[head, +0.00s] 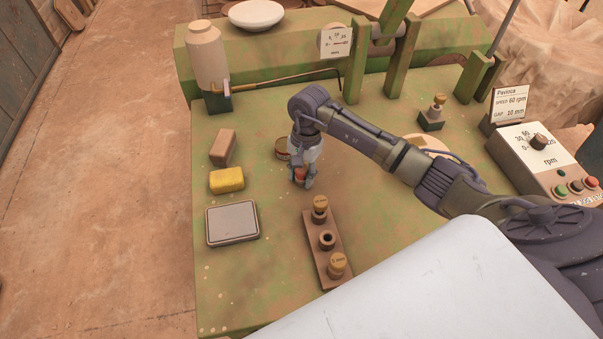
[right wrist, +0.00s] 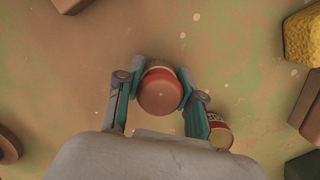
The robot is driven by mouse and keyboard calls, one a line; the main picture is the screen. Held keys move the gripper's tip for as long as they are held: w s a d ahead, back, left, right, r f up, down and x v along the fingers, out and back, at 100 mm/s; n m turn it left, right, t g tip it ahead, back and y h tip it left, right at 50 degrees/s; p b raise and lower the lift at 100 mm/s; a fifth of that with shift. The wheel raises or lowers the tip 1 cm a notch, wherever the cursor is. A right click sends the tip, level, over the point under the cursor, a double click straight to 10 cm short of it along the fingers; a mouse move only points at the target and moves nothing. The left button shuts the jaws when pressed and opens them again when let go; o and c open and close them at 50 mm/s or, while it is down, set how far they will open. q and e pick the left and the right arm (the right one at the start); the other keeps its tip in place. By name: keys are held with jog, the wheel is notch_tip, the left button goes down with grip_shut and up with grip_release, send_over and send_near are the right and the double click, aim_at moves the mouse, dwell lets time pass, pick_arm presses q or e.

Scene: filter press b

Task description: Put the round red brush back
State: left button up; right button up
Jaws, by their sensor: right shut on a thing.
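My right gripper (head: 302,181) is low over the green bench top. It is shut on a small round red thing (head: 300,174), which I take for the round red brush. In the right wrist view the red, rounded top of the brush (right wrist: 160,95) sits between the two fingers (right wrist: 158,90), with a paler band behind it. I cannot tell whether it touches the bench. A second round, reddish-brown thing (head: 282,148) stands just behind the gripper; a labelled round thing beside the right finger shows in the wrist view (right wrist: 220,132). My left gripper is not in view.
A brown block (head: 223,147), a yellow sponge (head: 227,180) and a grey-topped tray (head: 232,223) lie to the left. A wooden rack (head: 317,225) with two brass-topped pieces stands in front.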

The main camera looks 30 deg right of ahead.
jog(key=o, duration=1.1)
jog(key=shift+r+p, duration=0.3)
jog(key=shift+p, duration=0.1)
jog(key=shift+w+d+r+b, duration=0.1)
jog(key=shift+r+b, duration=0.2)
jog(key=shift+b, duration=0.05)
jog(key=r, duration=0.3)
jog(key=d+r+b, duration=0.1)
jog(key=r, duration=0.3)
jog(key=r+b, duration=0.1)
jog(key=r, duration=0.3)
jog(key=shift+w+d, duration=0.2)
jog(key=shift+w, duration=0.15)
